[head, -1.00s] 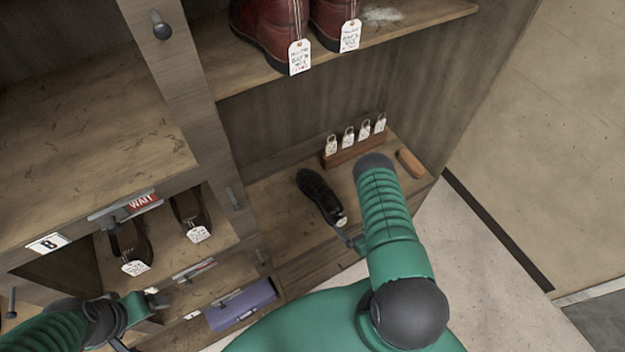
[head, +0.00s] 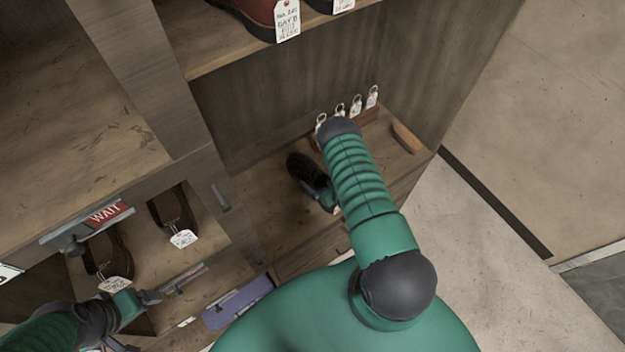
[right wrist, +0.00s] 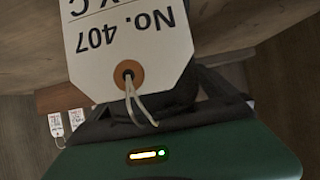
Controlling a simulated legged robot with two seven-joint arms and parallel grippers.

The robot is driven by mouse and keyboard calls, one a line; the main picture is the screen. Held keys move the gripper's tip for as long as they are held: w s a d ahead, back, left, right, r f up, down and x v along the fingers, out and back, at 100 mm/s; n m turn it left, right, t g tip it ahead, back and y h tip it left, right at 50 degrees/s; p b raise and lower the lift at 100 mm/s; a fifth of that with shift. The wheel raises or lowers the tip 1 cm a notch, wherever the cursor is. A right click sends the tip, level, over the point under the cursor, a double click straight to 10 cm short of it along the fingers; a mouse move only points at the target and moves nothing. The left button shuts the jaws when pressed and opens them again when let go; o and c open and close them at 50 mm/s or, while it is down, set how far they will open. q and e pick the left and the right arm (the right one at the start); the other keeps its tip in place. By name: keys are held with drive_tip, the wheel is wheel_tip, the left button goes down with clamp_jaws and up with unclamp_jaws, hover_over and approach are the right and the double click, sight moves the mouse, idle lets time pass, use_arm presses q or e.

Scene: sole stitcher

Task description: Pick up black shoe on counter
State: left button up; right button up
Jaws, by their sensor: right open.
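The black shoe (head: 304,168) lies on the low wooden counter (head: 265,205), in the middle of the head view. My right gripper (head: 325,194) is at the shoe's near end, partly hidden by my right arm. It is open, and I cannot tell whether it touches the shoe. In the right wrist view, a white tag marked No. 407 (right wrist: 130,38) hangs upside down close to the camera, with dark shapes behind it. My left gripper (head: 135,322) is at the lower left by the drawers; its fingers look apart and empty.
A tag rack (head: 368,117) and a brown brush-like block (head: 407,138) sit at the counter's back right. Red boots (head: 255,18) stand on the shelf above. Floor is clear at right.

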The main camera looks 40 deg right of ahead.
sight(300, 166)
drive_tip(key=b+x, duration=0.1)
drive_tip(key=x, duration=0.1)
drive_tip(key=shift+w+d+f+b, duration=0.1)
drive_tip(key=shift+w+b, duration=0.2)
drive_tip(key=shift+w, duration=0.35)
drive_tip(key=c, duration=2)
